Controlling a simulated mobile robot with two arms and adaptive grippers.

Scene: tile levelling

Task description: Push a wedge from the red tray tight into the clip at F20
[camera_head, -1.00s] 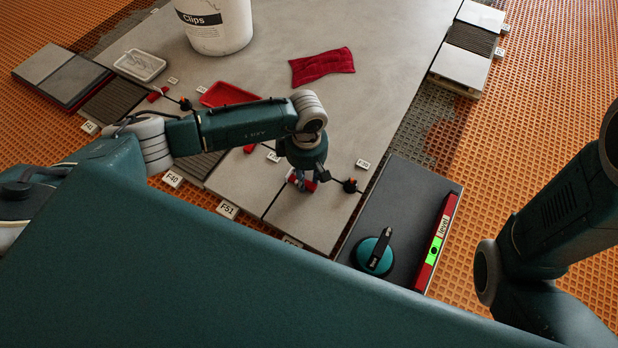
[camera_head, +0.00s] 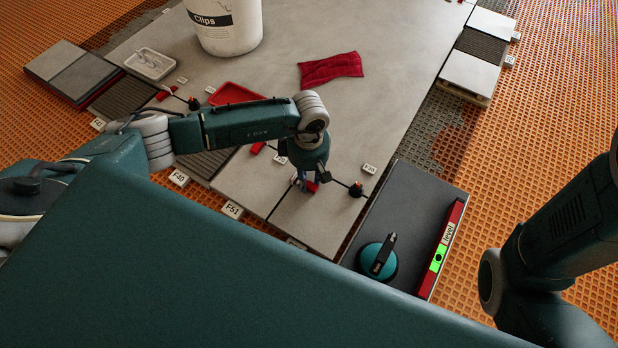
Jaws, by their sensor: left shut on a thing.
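My left gripper (camera_head: 306,182) points down at the joint between two grey tiles and is shut on a red wedge (camera_head: 313,187), of which only a small part shows. The clip at this spot is mostly hidden by the fingers, so I cannot tell how deep the wedge sits. The red tray (camera_head: 257,91) lies behind my left forearm, which covers its near part.
A dark slab carries a teal suction cup (camera_head: 377,260) and a red level (camera_head: 441,248). A white Clips bucket (camera_head: 225,28), red cloth (camera_head: 330,69) and clear tray (camera_head: 150,64) lie farther back.

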